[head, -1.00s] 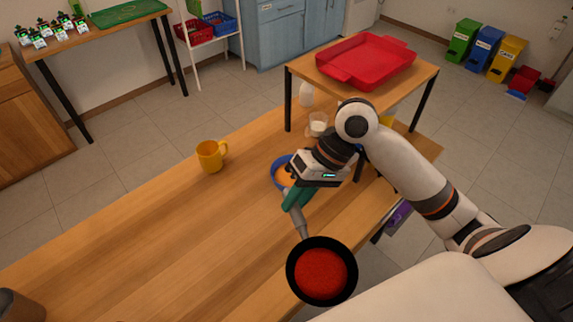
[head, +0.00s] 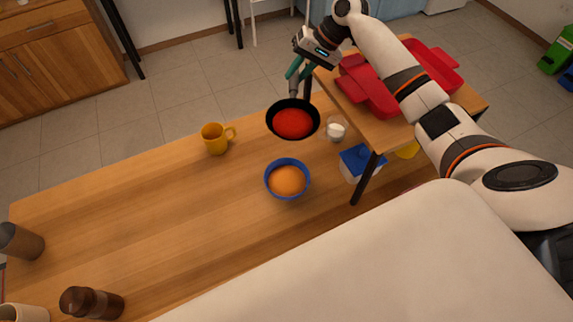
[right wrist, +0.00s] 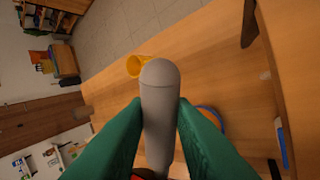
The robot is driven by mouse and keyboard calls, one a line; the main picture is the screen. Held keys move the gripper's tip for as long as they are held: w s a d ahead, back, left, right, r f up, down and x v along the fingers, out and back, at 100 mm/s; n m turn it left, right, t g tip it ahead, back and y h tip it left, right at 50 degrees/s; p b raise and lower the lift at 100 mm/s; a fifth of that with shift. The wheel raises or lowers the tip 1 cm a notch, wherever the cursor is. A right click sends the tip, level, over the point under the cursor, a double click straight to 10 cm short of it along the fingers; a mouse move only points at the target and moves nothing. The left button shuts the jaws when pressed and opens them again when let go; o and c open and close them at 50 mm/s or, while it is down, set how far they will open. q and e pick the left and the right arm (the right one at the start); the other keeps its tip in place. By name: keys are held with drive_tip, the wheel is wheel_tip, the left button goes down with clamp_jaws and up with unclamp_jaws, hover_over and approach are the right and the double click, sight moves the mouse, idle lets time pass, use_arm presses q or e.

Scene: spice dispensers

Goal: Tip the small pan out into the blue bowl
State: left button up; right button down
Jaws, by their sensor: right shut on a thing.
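The small black pan (head: 293,119) holds red contents and looks roughly level in the head view, above the far side of the table. My right gripper (head: 295,72) is shut on its grey handle; the handle (right wrist: 160,105) also shows between the green fingers (right wrist: 160,118) in the right wrist view. The blue bowl (head: 270,192) stands on the table with orange contents, nearer to me than the pan. Its blue rim (right wrist: 213,113) is partly hidden behind a finger in the right wrist view. My left gripper is not in view.
A yellow mug (head: 214,139) stands left of the pan. A small glass with white contents (head: 336,130) and a blue-and-white box (head: 356,163) are right of the bowl, near a raised shelf with a red tray (head: 437,62). The table's middle is clear.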

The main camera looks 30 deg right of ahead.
use_arm(q)
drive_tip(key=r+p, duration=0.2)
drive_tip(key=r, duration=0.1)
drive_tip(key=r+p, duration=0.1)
drive_tip(key=p, duration=0.1)
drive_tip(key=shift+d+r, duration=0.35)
use_arm(e)
drive_tip(key=w+d+r+m+t, duration=0.1)
drive_tip(key=w+d+r, duration=0.1)
drive_tip(key=d, duration=0.4)
drive_tip(key=w+d+r+m+h, duration=0.1)
drive_tip(key=w+d+r+m, duration=0.1)
drive_tip(key=w+d, duration=0.3)
drive_tip(key=shift+d+r+m+t, duration=0.3)
drive_tip(key=shift+d+r+t, duration=0.1)
drive_tip(key=shift+d, duration=0.7)
